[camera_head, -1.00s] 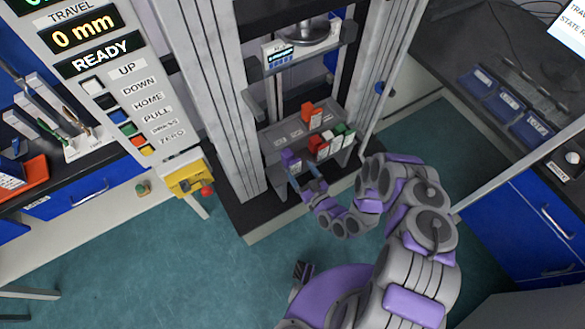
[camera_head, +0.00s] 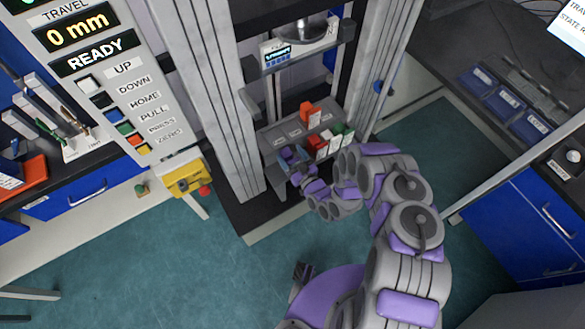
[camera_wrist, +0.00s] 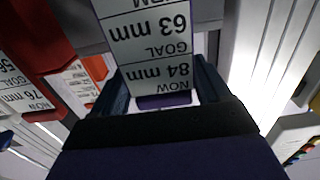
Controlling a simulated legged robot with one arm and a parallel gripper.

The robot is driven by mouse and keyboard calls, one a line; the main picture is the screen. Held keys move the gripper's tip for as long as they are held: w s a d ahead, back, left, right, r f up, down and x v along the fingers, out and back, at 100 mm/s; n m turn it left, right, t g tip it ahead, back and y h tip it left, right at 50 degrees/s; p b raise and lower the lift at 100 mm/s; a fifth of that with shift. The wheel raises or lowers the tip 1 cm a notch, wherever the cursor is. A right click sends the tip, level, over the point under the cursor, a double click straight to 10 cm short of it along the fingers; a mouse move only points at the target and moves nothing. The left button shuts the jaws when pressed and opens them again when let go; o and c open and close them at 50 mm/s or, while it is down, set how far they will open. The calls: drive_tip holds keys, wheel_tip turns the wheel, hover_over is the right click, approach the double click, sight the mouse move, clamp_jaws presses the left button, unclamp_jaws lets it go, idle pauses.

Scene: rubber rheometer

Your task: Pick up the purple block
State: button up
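The purple block (camera_head: 287,154) is at the left front of the grey shelf (camera_head: 271,144) in the machine frame. My gripper (camera_head: 293,160) is at the block, with its blue fingers spread on either side of it. In the wrist view, the block's white label (camera_wrist: 150,47) reads upside down "NOW 84 mm, GOAL 63 mm". A strip of the purple block (camera_wrist: 163,101) shows below the label, between the two dark blue fingers. The fingers look open around the block; whether either touches it is unclear.
Red blocks (camera_head: 316,142), green blocks (camera_head: 338,129) and an orange block (camera_head: 307,108) with white labels stand to the right on the shelf. A red block (camera_wrist: 45,50) is close by at left in the wrist view. Machine columns (camera_head: 222,100) flank the shelf.

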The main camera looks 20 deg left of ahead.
drive_tip(key=shift+a, duration=0.35)
drive_tip(key=c, duration=0.6)
drive_tip(key=shift+d, duration=0.2)
drive_tip(key=c, duration=0.6)
drive_tip(key=shift+r, duration=0.1)
drive_tip(key=shift+s+a+r+p, duration=0.8)
drive_tip(key=shift+s+a+p, duration=0.4)
drive_tip(key=shift+s, duration=1.2)
drive_tip(key=shift+s+a+r+p, duration=0.75)
drive_tip(key=shift+s+a+p, duration=0.4)
drive_tip(key=shift+s, duration=1.2)
drive_tip(key=shift+s+a+r+p, duration=0.8)
drive_tip(key=shift+s+a+p, duration=0.35)
drive_tip(key=shift+s, duration=1.25)
